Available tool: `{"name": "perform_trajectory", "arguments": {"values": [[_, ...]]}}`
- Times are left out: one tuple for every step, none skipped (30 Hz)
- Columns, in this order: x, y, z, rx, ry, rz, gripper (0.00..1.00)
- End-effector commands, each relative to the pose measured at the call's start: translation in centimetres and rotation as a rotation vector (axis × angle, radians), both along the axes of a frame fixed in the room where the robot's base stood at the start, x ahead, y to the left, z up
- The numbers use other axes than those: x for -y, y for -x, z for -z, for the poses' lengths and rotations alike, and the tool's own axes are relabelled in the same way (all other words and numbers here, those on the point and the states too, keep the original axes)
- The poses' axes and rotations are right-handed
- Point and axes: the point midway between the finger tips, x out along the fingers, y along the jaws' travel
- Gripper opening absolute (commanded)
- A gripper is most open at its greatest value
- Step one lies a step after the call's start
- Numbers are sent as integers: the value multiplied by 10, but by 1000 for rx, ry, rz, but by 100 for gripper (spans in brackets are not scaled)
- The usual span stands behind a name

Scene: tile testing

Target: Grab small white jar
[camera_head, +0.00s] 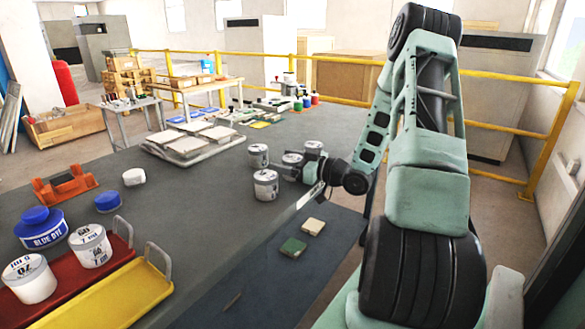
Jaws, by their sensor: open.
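Several white jars with grey lids and dark labels stand close together near the right edge of the dark table (200,235): a front one (265,186), a back left one (258,156), one between (292,160) and one at the right (313,149). A small plain white jar (133,177) stands alone at the left. My gripper (302,170) reaches in from the right at the table edge, beside the clustered jars. It is open, and I see nothing held. Its fingers are small and partly merge with the jars, so contact is unclear.
Red (120,258) and yellow (120,300) trays, two white labelled tubs and blue dye containers (40,228) fill the front left. An orange holder (64,185) stands behind. Stacked tiles (190,140) lie farther back. The table's middle is clear.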

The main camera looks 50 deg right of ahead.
Motion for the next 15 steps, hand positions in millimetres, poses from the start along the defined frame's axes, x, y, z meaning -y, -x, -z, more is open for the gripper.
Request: {"name": "perform_trajectory", "arguments": {"values": [[0, 0, 0, 0, 0, 0, 79], [0, 0, 0, 0, 0, 0, 79], [0, 0, 0, 0, 0, 0, 71], [0, 0, 0, 0, 0, 0, 62], [0, 0, 0, 0, 0, 0, 54], [0, 0, 0, 0, 0, 0, 43], [0, 0, 0, 0, 0, 0, 34], [0, 0, 0, 0, 0, 0, 27], [0, 0, 0, 0, 0, 0, 27], [0, 0, 0, 1, 0, 0, 27], [0, 0, 0, 1, 0, 0, 27], [0, 0, 0, 1, 0, 0, 27], [0, 0, 0, 1, 0, 0, 27], [0, 0, 0, 1, 0, 0, 27], [0, 0, 0, 1, 1, 0, 27]]}}
